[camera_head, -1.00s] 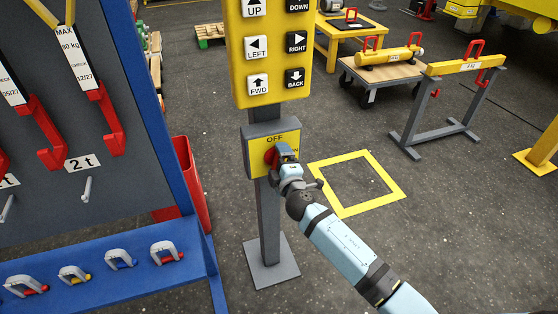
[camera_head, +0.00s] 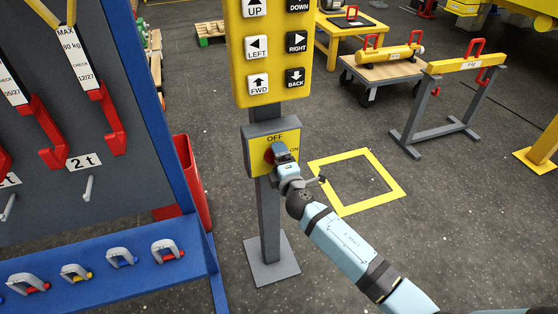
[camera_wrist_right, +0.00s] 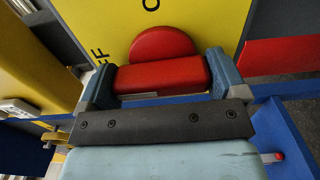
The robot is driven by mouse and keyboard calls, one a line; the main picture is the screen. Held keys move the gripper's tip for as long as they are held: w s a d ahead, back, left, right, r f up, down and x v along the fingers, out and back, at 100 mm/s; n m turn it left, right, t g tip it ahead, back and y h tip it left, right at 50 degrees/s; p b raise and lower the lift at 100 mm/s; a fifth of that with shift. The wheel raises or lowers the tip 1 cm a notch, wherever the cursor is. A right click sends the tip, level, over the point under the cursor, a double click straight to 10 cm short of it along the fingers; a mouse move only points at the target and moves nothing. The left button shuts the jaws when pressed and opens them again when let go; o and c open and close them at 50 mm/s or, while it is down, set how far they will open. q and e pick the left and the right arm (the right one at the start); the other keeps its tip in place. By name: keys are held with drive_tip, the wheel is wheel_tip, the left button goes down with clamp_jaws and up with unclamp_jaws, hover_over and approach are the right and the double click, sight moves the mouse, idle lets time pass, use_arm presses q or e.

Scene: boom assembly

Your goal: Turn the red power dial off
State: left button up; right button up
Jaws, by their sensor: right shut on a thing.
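The red power dial (camera_head: 269,156) sits on a yellow plate (camera_head: 258,165) on a grey post, below the button panel. OFF is printed at the plate's top and ON at its right. My right gripper (camera_head: 279,150) is at the plate and covers much of the dial. In the right wrist view its fingers (camera_wrist_right: 158,80) stand at both ends of the dial's red bar (camera_wrist_right: 160,74), shut on it. The round red base shows behind the bar. There the bar lies nearly level, with part of the OFF lettering to its upper left. My left gripper is not in view.
A yellow panel (camera_head: 271,50) with direction buttons stands just above the dial. A blue rack (camera_head: 120,275) with hooks and shackles and a red bin (camera_head: 192,180) are at left. A yellow floor square (camera_head: 390,191) lies behind my right arm.

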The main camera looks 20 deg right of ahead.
drive_tip(key=o, duration=0.6)
drive_tip(key=shift+s, duration=0.1)
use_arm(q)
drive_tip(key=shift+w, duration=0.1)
use_arm(e)
drive_tip(key=s, duration=1.3)
drive_tip(key=shift+s+d, duration=0.25)
drive_tip(key=shift+s, duration=0.1)
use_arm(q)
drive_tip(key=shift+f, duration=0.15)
use_arm(e)
drive_tip(key=shift+f, duration=0.1)
